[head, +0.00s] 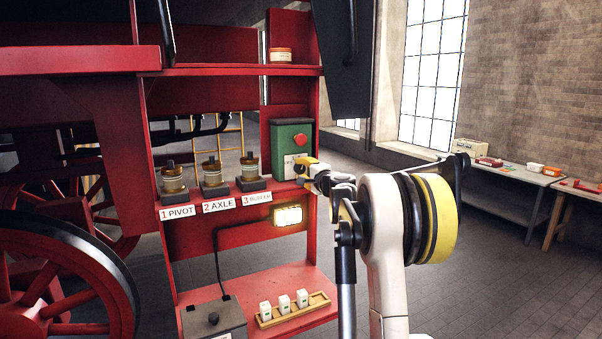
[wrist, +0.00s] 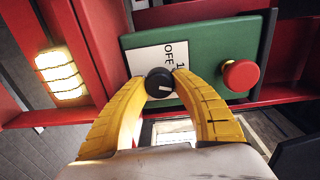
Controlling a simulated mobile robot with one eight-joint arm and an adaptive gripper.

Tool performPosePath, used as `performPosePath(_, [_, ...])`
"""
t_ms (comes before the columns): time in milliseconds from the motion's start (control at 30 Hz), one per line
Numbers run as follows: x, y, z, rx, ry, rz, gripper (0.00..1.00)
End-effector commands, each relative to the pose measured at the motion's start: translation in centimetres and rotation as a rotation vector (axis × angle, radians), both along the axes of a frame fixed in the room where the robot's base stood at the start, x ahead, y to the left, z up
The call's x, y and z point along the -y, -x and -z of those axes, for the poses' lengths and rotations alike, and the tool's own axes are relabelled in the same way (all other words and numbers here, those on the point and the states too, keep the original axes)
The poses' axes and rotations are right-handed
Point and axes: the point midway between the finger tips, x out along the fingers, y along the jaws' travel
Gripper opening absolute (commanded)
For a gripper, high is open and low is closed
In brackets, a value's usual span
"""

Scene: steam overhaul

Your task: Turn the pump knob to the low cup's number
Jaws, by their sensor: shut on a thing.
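The pump is a green box (head: 284,134) on the red shelf, with a white label plate (wrist: 148,58) reading OFF and 1; the rest is hidden. Its black knob (wrist: 156,80) has a white mark pointing to the right in the wrist view. My gripper (head: 302,167) is shut on the knob, with one yellow finger on each side. Three glass oil cups stand left of the pump: pivot cup 1 (head: 173,182), axle cup 2 (head: 212,176) and buffer cup 3 (head: 250,170). Their oil levels are too small to compare surely.
A red push button (wrist: 241,75) sits on the pump beside the knob. A lit lamp (head: 288,216) hangs below the shelf. The lower shelf holds a wooden tray (head: 267,322) with three white blocks and a grey box (head: 214,319). A workbench (head: 512,176) stands far right; floor between is clear.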

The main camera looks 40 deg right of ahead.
Motion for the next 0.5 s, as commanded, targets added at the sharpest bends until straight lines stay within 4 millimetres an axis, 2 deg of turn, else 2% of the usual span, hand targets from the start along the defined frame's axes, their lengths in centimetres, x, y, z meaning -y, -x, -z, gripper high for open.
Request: performPosePath(500, [0.03,-0.02,0.02,0.11,-0.455,0.0,0.01])
